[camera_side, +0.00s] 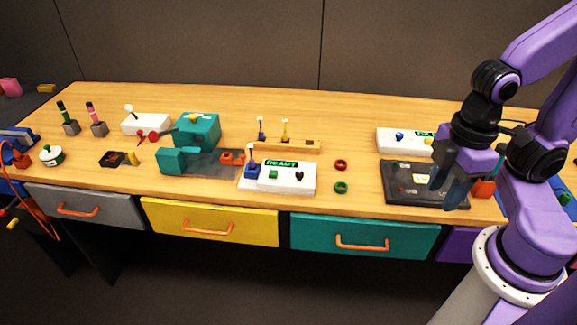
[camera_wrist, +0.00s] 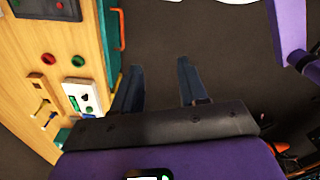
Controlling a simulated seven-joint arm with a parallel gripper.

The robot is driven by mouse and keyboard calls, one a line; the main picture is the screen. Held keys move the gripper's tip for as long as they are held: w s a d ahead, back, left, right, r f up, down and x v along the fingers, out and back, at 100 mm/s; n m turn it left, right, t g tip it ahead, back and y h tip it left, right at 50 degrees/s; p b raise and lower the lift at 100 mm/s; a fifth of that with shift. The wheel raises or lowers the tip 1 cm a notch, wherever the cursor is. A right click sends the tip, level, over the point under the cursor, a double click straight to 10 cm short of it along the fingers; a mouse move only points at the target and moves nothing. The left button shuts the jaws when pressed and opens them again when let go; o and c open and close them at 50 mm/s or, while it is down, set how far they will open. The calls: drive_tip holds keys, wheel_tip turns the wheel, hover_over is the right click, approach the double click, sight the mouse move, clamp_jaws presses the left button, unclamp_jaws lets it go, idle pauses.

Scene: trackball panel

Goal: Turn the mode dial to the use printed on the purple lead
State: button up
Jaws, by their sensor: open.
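My gripper (camera_side: 449,186) is open and empty, its dark fingers pointing down over the right part of a black panel (camera_side: 397,199) on the bench. I cannot tell whether it touches the panel. In the wrist view my gripper (camera_wrist: 160,72) has two spread fingers with only dark floor between them. A white box (camera_side: 287,186) with a green READY display carries a small black knob (camera_side: 299,175). A second white box (camera_side: 385,146) carries a blue knob (camera_side: 399,136) and a green display. I cannot tell which is the mode dial. No purple lead or its print is readable.
A red ring (camera_side: 341,165) and a green ring (camera_side: 341,187) lie mid-bench. A teal vise (camera_side: 178,161), a wooden rack (camera_side: 300,145) and several small tools stand left. Drawers with orange handles line the front, including a teal one (camera_side: 410,241). Bare wood separates the rings from the panel.

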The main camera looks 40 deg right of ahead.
idle(0.5)
drive_tip(key=o, duration=1)
drive_tip(key=shift+w+a+r, duration=0.1)
drive_tip(key=shift+w+a, duration=0.25)
drive_tip(key=shift+o, duration=0.4)
drive_tip(key=w+a+r+m, duration=0.1)
drive_tip(key=w+a, duration=0.3)
drive_tip(key=w, duration=0.2)
drive_tip(key=shift+w+a+r+y, duration=0.3)
drive_tip(key=shift+w+r+y, duration=0.05)
drive_tip(key=shift+r+y, duration=0.05)
drive_tip(key=w+a+r+m+t+y, duration=0.1)
drive_tip(key=w+a, duration=0.1)
drive_tip(key=w, duration=0.9)
drive_tip(key=w+a+r+m+y, duration=0.1)
drive_tip(key=w+a, duration=0.1)
drive_tip(key=w, duration=0.9)
drive_tip(key=w+d+t, duration=0.2)
drive_tip(key=w+d, duration=0.2)
drive_tip(key=w, duration=0.9)
drive_tip(key=x, duration=1)
drive_tip(key=shift+s+m, duration=0.3)
drive_tip(key=shift+a, duration=0.1)
